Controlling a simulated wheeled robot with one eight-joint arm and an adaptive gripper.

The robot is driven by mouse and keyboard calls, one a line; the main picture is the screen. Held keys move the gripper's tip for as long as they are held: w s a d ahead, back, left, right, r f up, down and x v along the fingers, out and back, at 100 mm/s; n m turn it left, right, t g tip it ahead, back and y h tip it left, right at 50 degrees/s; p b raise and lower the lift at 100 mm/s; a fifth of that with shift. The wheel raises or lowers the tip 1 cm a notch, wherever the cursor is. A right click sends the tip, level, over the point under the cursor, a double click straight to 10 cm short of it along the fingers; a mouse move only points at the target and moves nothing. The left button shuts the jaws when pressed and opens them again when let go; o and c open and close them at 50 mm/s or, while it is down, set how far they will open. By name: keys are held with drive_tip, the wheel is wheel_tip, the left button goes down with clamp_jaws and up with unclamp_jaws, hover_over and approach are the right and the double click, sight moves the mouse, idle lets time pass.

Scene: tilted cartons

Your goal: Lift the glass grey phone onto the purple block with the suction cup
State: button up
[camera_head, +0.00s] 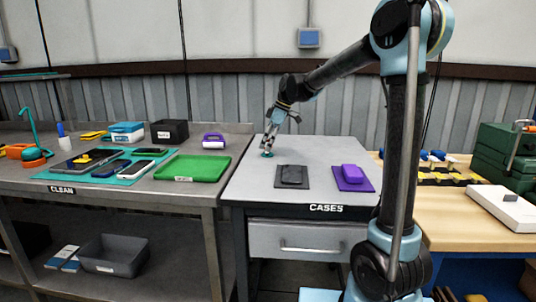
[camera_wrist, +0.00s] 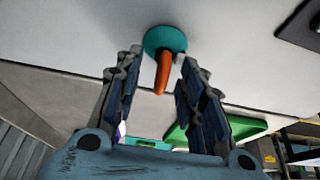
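The suction cup has a teal disc (camera_wrist: 165,40) and an orange handle (camera_wrist: 162,75). It sits on the grey table marked CASES; its teal disc also shows in the head view (camera_head: 267,154). My gripper (camera_wrist: 160,72) is open, with a finger on each side of the handle and gaps visible. In the head view my gripper (camera_head: 269,145) points down just above the disc. The purple block (camera_head: 352,174) lies on a purple slab at the table's right. Several phones lie on the teal mat (camera_head: 52,176) on the left bench; I cannot tell which is the glass grey one.
A dark block (camera_head: 292,173) on a dark slab lies left of the purple one. A green tray (camera_head: 194,168) sits on the left bench's right end. Boxes (camera_head: 170,130) stand behind the mat. A wooden bench (camera_head: 450,222) is at right. The table's front left is clear.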

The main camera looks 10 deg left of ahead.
clamp_jaws()
drive_tip(key=shift+r, duration=0.1)
